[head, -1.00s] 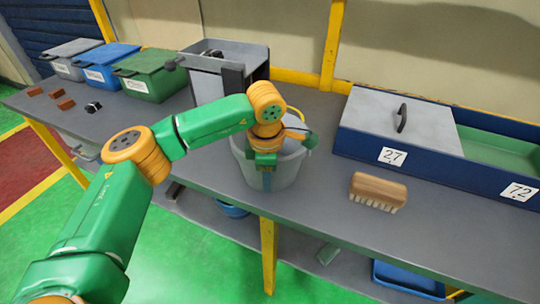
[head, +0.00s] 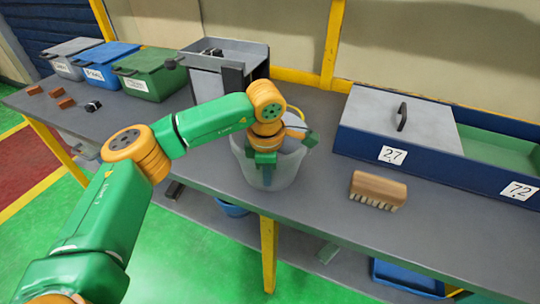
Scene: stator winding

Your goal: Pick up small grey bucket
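A small light grey bucket (head: 287,170) stands upright on the grey workbench (head: 325,215), near its front edge. The arm hides part of the rim and the inside. I cannot tell whether the fingers are closed on the bucket. My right gripper is not in view.
A wooden brush (head: 378,188) lies right of the bucket. Behind it is a blue box with a grey lid (head: 401,122). A grey open-topped unit (head: 226,58) stands behind my arm. Grey, blue (head: 106,68) and green (head: 150,72) bins stand at the back left. Bare bench surrounds the brush.

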